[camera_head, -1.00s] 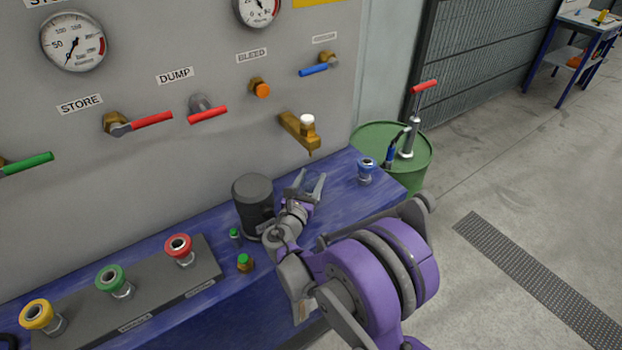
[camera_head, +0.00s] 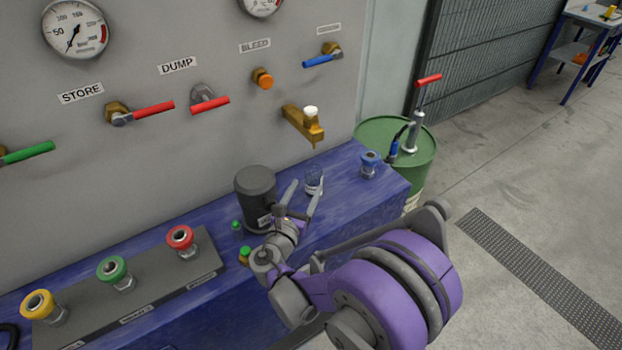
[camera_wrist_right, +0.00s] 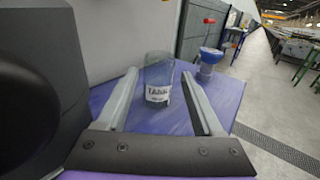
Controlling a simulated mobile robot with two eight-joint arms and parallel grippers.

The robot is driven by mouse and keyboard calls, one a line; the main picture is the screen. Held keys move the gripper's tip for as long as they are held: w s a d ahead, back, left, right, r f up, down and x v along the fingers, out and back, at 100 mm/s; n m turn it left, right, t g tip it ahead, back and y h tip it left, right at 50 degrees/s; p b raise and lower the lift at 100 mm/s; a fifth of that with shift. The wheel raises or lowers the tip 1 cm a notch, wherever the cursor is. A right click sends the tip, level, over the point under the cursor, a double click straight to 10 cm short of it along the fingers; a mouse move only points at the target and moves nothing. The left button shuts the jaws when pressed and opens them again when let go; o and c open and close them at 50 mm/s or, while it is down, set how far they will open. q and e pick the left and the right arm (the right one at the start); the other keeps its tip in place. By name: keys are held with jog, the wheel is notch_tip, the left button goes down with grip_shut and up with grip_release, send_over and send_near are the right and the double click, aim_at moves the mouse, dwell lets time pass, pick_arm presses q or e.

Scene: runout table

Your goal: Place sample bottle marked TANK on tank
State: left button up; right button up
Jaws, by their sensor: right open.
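The clear sample bottle (camera_head: 314,183) stands upright on the blue bench below the brass tap. In the right wrist view its white label reads TANK on the bottle (camera_wrist_right: 158,82). My right gripper (camera_head: 304,192) is open. Its two fingers point at the bottle, one to each side of it in the wrist view; I cannot tell how far the bottle is between them, and no grip on it shows. No thing in view bears a readable tank sign apart from the bottle; a green drum (camera_head: 421,168) stands beyond the bench's right end. My left gripper is not in view.
A dark grey cylinder (camera_head: 255,194) stands close left of my right gripper. The brass tap (camera_head: 303,125) juts out above the bottle. A blue-topped fitting (camera_head: 369,164) is at the bench's right end. Small green-topped pieces (camera_head: 237,227) lie near my wrist.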

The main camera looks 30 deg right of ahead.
jog(key=v, duration=0.4)
jog(key=shift+s+a, duration=0.15)
jog(key=s+d+f+m+g+y, duration=0.1)
jog(key=s+m, duration=0.1)
jog(key=s+d+m+g+y, duration=0.1)
jog(key=m, duration=0.2)
jog(key=s+d+f+m+g, duration=0.1)
jog(key=s+m, duration=0.1)
jog(key=shift+s+d+f+g+y, duration=0.25)
jog(key=shift+s+f+g+y, duration=0.05)
jog(key=shift+f+g+y, duration=0.1)
jog(key=s+a+f+m+g+y, duration=0.1)
jog(key=s+a+f+m+y, duration=0.1)
jog(key=s+a+m+y, duration=0.3)
jog(key=s+a+f+m+g+y, duration=0.2)
jog(key=s+a+m+y, duration=0.2)
jog(key=s+m, duration=0.7)
jog(key=m+y, duration=0.1)
jog(key=m, duration=0.2)
jog(key=shift+s+a+f+y, duration=0.25)
jog(key=shift+s+a+y, duration=0.05)
jog(key=shift+a, duration=0.05)
